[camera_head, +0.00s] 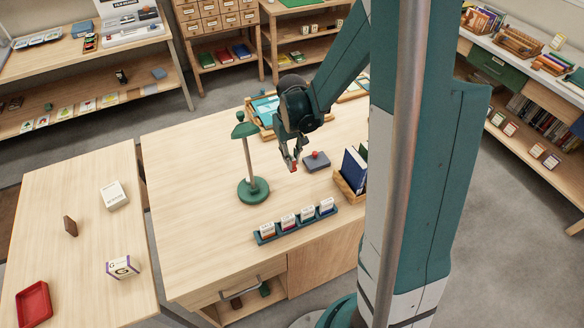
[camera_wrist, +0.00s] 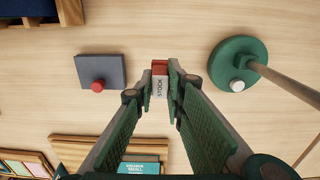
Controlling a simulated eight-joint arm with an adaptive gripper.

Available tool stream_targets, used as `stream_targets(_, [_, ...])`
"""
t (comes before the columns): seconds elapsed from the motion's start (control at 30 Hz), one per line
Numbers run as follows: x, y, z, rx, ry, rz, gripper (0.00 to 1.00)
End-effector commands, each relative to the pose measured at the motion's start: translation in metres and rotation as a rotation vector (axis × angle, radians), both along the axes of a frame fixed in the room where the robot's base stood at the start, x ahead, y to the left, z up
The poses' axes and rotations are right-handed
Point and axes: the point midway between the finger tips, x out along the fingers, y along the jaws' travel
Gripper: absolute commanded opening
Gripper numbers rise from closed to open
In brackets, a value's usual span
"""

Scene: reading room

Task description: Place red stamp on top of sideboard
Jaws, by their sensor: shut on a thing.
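My gripper (camera_head: 291,160) is over the large wooden desk (camera_head: 190,170), pointing down between the green lamp and a grey-blue pad. It is shut on a small red stamp (camera_wrist: 160,66) with a white label reading "STOCK"; in the wrist view it sits between the fingertips. In the head view only a bit of the red stamp (camera_head: 294,168) shows below the fingers. I cannot tell whether it touches the desk. A light-topped unit with a green drawer (camera_head: 498,69) stands at the right wall and may be the sideboard; its top holds books and trays.
The green lamp (camera_head: 253,190) stands left of my gripper. The grey-blue pad (camera_wrist: 103,72) with a red knob lies beside it. A book box (camera_head: 348,191) and a teal rack (camera_head: 296,222) of labelled blocks are on the desk. A smaller table (camera_head: 75,240) stands left.

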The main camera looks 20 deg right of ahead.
Motion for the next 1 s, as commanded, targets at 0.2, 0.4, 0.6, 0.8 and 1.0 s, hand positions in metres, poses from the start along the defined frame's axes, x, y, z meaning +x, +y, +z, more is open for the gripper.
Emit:
stream_targets(0.2, [0.0,0.0,-0.012,0.0,0.0,0.0,0.01])
stream_targets(0.4, [0.0,0.0,-0.012,0.0,0.0,0.0,0.01])
stream_targets(0.6, [0.0,0.0,-0.014,0.0,0.0,0.0,0.01])
stream_targets(0.8, [0.001,0.0,-0.03,0.0,0.0,0.0,0.01])
stream_targets(1.0, [0.001,0.0,-0.048,0.0,0.0,0.0,0.01])
